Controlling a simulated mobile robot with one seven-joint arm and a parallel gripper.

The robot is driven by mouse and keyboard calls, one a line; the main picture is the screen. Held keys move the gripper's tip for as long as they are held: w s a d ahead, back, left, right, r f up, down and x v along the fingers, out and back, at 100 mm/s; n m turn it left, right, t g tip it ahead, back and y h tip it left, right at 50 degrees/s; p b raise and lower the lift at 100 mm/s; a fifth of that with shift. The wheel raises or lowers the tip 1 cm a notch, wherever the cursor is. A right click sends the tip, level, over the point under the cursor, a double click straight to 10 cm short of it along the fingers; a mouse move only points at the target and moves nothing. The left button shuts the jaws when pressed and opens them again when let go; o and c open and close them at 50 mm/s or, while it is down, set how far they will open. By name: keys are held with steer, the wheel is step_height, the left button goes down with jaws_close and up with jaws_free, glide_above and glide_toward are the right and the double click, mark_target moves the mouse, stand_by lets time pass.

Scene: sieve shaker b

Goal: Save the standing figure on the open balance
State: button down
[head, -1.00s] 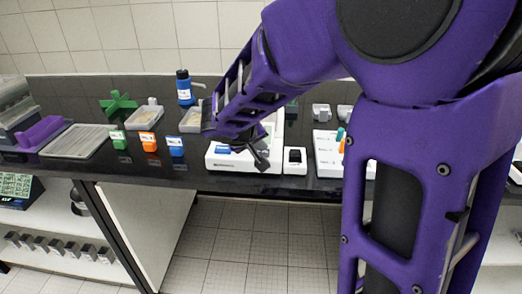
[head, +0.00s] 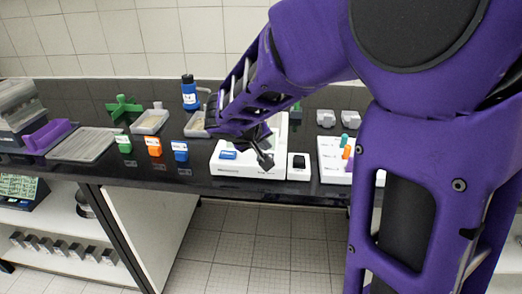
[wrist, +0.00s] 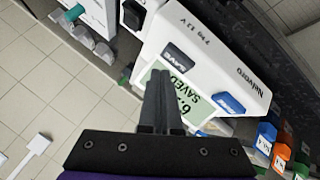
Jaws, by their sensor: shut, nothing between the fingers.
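The open balance (head: 226,168) is a low white instrument on the dark bench, mostly behind my gripper in the head view. In the wrist view its white body (wrist: 222,62) shows a dark SAVE key (wrist: 178,57), a blue key (wrist: 229,103) and a pale green display (wrist: 160,74). The display reads "SAVED" beside a figure starting with 6; the rest is hidden behind my fingers. My gripper (head: 267,163) is shut and empty, its fingertips over the balance's front by the display and SAVE key in the wrist view (wrist: 160,75). Whether they touch it I cannot tell.
A small white device with a black face (head: 299,166) stands just right of the balance. Blue (head: 180,151), orange (head: 153,146) and green (head: 124,144) blocks stand to its left. A blue bottle (head: 190,95) is behind. The bench's front edge is close.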

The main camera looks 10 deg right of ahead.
steer(key=shift+r+p, duration=1.35)
steer(key=shift+r, duration=1.05)
